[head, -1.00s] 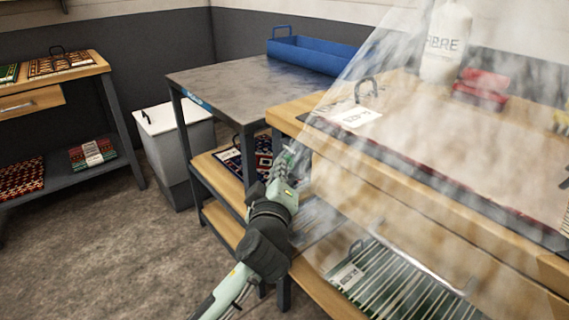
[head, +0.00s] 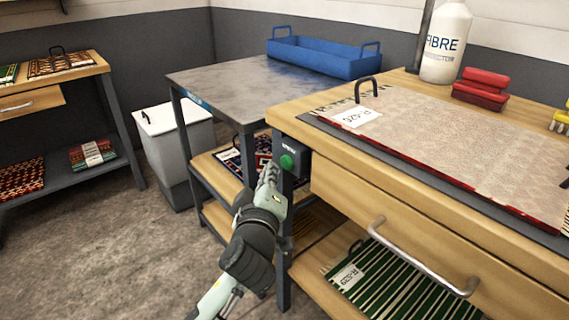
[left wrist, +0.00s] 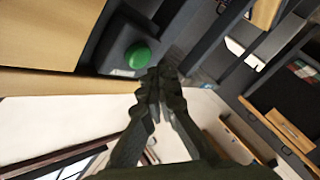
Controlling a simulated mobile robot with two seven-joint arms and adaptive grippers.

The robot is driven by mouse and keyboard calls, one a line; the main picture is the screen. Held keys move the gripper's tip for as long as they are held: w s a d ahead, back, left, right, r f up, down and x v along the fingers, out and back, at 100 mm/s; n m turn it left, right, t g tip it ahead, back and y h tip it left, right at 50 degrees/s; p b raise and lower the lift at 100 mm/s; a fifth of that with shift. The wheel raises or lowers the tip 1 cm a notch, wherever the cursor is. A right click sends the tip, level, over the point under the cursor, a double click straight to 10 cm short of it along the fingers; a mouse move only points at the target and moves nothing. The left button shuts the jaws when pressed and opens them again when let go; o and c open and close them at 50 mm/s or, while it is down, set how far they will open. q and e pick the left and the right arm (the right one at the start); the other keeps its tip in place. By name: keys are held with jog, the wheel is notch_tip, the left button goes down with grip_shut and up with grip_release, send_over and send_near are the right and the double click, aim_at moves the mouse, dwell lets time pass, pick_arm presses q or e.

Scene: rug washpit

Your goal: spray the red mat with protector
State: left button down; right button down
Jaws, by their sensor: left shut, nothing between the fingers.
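The red-edged mat (head: 455,150) lies flat on the wooden bench, its top pale and greyish with red along the edges. A white tag (head: 357,119) is at its left corner. A white bottle (head: 443,45) lettered FIBRE stands behind the mat. A dark box with a green button (head: 287,161) is on the bench's front left corner; the button also shows in the left wrist view (left wrist: 137,56). My left gripper (head: 269,170) is shut and empty, just left of and below the button, apparently apart from it. My right gripper is out of view.
Red brushes (head: 481,90) sit beside the bottle. A drawer with a metal handle (head: 424,258) is under the bench top, above a green striped mat (head: 402,285). A grey table (head: 235,90) with a blue tray (head: 325,57) stands behind. Floor at left is clear.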

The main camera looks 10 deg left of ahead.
pick_arm(q)
jog(key=s+a, duration=0.2)
jog(key=s, duration=0.1)
jog(key=shift+s+a, duration=0.3)
jog(key=shift+a, duration=0.1)
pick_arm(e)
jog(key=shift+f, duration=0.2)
